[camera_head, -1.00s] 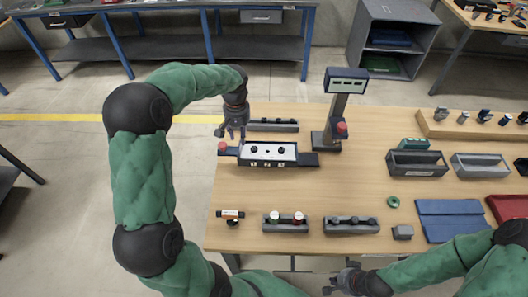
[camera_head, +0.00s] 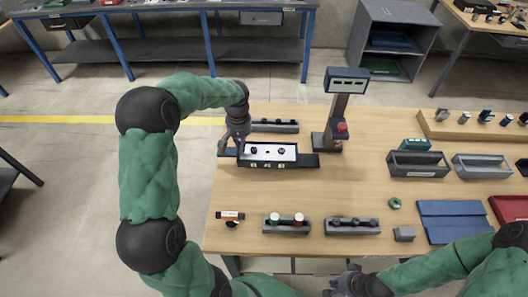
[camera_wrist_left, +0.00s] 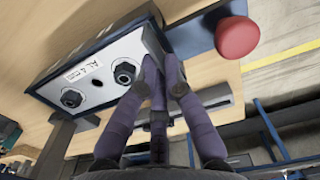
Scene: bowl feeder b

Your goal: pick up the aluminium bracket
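I cannot pick out the aluminium bracket with certainty. A small grey block (camera_head: 404,234) lies near the table's front edge. My left gripper (camera_head: 240,150) is low at the left end of a white-topped fixture (camera_head: 282,153). In the left wrist view the fingertips (camera_wrist_left: 160,82) are close together beside the end of this fixture (camera_wrist_left: 110,82), near a red knob (camera_wrist_left: 237,36). Whether they hold anything is not clear. My right gripper (camera_head: 340,282) is at the bottom edge, in front of the table, away from the fixture; its fingers are too small to read.
A post with a display (camera_head: 346,85) stands right of the fixture. A dark holder (camera_head: 273,126) lies behind it. Holders (camera_head: 286,225) and (camera_head: 352,227) stand along the front. Grey bins (camera_head: 416,164) and a blue mat (camera_head: 452,222) are to the right. The table's middle is clear.

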